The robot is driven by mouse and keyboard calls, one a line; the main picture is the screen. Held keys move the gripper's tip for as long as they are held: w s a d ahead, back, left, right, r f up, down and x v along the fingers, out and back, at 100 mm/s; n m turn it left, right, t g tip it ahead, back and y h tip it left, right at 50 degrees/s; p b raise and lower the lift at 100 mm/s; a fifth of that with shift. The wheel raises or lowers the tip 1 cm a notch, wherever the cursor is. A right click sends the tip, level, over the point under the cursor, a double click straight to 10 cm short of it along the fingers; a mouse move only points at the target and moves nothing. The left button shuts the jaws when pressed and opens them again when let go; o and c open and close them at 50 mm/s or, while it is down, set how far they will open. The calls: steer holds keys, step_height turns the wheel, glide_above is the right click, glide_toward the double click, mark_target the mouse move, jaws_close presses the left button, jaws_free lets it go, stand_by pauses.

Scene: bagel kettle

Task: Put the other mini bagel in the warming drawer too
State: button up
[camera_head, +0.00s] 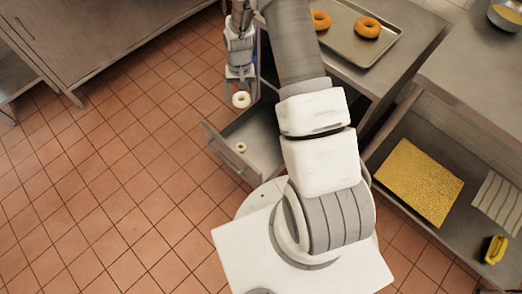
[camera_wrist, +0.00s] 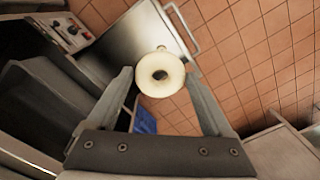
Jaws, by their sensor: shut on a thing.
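My gripper (camera_head: 241,87) is shut on a pale mini bagel (camera_head: 241,99) and holds it in the air near the open warming drawer (camera_head: 262,127). In the wrist view the held bagel (camera_wrist: 160,74) sits between my two fingertips, its hole facing the camera. The drawer is pulled out, and its metal floor shows behind the held bagel in the wrist view (camera_wrist: 125,40). Another pale mini bagel (camera_head: 241,147) lies inside the drawer near its front wall. My arm hides part of the drawer's surroundings in the head view.
A tray (camera_head: 345,40) with orange-brown bagels (camera_head: 367,27) stands on the counter at the top. At right, a lower shelf holds a yellow mat (camera_head: 420,180), a striped cloth (camera_head: 498,200) and a yellow object (camera_head: 495,249). Tiled floor (camera_head: 120,170) is clear at left.

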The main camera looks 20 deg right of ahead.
steer(key=d+f+m+b, duration=0.35)
steer(key=f+b, duration=0.35)
steer(key=f, duration=1.5)
steer(key=m+b, duration=0.2)
steer(key=b, duration=0.4)
glide_above(263, 168)
step_height(263, 168, down, 17)
step_height(263, 168, down, 14)
steer(key=b, duration=0.5)
steer(key=shift+r, duration=0.25)
steer(key=shift+f+b, duration=1)
steer(key=shift+f, duration=1.35)
steer(key=shift+f, duration=0.15)
steer(key=o, duration=1.2)
steer(key=shift+o, duration=0.2)
